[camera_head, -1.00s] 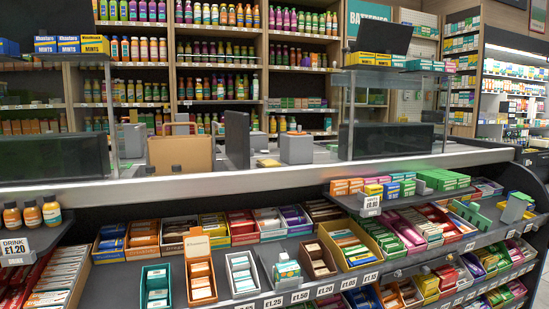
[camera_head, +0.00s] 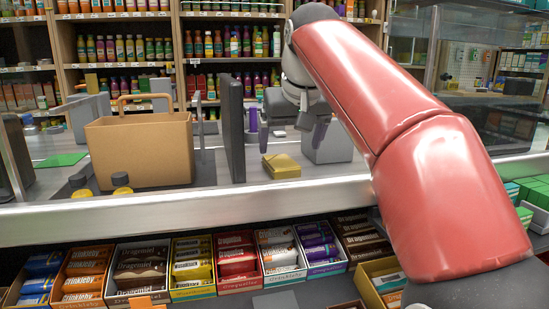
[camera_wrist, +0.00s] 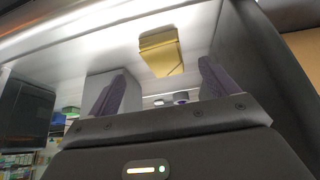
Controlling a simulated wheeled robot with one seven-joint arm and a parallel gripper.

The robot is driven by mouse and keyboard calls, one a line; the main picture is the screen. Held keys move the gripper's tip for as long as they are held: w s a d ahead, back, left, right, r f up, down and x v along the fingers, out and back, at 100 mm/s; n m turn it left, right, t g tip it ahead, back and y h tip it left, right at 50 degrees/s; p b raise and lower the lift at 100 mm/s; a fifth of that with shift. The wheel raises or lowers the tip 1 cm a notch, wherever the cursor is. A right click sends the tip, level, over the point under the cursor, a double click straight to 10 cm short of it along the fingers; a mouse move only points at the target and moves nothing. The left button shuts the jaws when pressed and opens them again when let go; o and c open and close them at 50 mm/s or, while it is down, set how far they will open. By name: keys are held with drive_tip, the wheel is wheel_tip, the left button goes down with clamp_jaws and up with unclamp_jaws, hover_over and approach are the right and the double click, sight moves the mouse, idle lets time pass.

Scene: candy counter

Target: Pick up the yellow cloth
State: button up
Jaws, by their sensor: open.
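The yellow cloth (camera_head: 281,167) lies as a small folded block on the counter, near its front edge. In the wrist view the yellow cloth (camera_wrist: 160,53) is centred ahead of my fingers. My gripper (camera_head: 293,122) hangs just above and behind the cloth in the head view, partly covered by my arm. In the wrist view my gripper (camera_wrist: 160,87) is open, its two dark fingers apart with nothing between them. The cloth lies beyond the fingertips, and I see no contact.
A tan paper bag (camera_head: 140,150) stands left on the counter. A dark upright panel (camera_head: 232,128) is left of the cloth, and a grey block (camera_head: 328,145) is close on its right. Candy boxes (camera_head: 193,265) line the shelf below.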

sight(280, 161)
drive_tip(key=shift+w+a+r, duration=0.25)
drive_tip(key=shift+w+r, duration=0.05)
drive_tip(key=shift+w, duration=0.35)
drive_tip(key=shift+w+f, duration=0.2)
drive_tip(key=shift+w, duration=0.05)
drive_tip(key=x, duration=0.2)
drive_tip(key=b+x, duration=0.1)
drive_tip(key=x, duration=0.1)
drive_tip(key=b+x, duration=0.1)
drive_tip(key=x, duration=0.2)
drive_tip(key=shift+w+a, duration=0.2)
drive_tip(key=shift+a, duration=0.05)
drive_tip(key=shift+r, duration=0.1)
drive_tip(key=c, duration=1.1)
drive_tip(key=shift+r, duration=0.1)
wheel_tip(280, 161, up, 8)
drive_tip(key=p, duration=0.4)
drive_tip(key=shift+r, duration=0.8)
drive_tip(key=shift+r, duration=0.1)
